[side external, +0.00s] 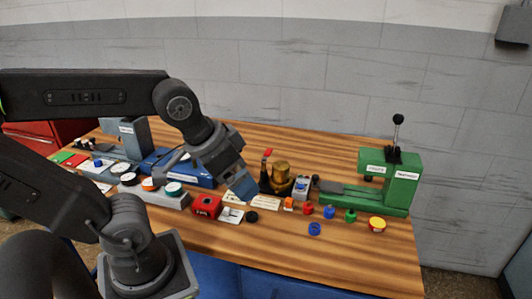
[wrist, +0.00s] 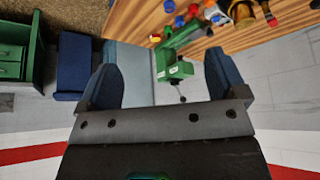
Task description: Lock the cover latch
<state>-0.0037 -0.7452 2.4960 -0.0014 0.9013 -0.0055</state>
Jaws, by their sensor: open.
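A brass-coloured rounded body (side external: 281,172) stands on a dark base near the middle of the table. A lever with a red tip (side external: 267,153) rises at its left; it may be the cover latch, but the view is too small to tell whether it is locked. The brass body (wrist: 241,12) and red tip (wrist: 271,20) also show at the top right of the wrist view. My gripper (side external: 243,190) is left of the brass body, above the table and apart from it. In the wrist view its two fingers (wrist: 163,78) are spread with nothing between them.
A green press (side external: 365,195) with a tall black-knobbed lever stands at the right. Several small coloured caps (side external: 328,212) lie in front of it. A red box (side external: 206,207), a grey block with round dials (side external: 153,195) and a blue case (side external: 178,165) crowd the left.

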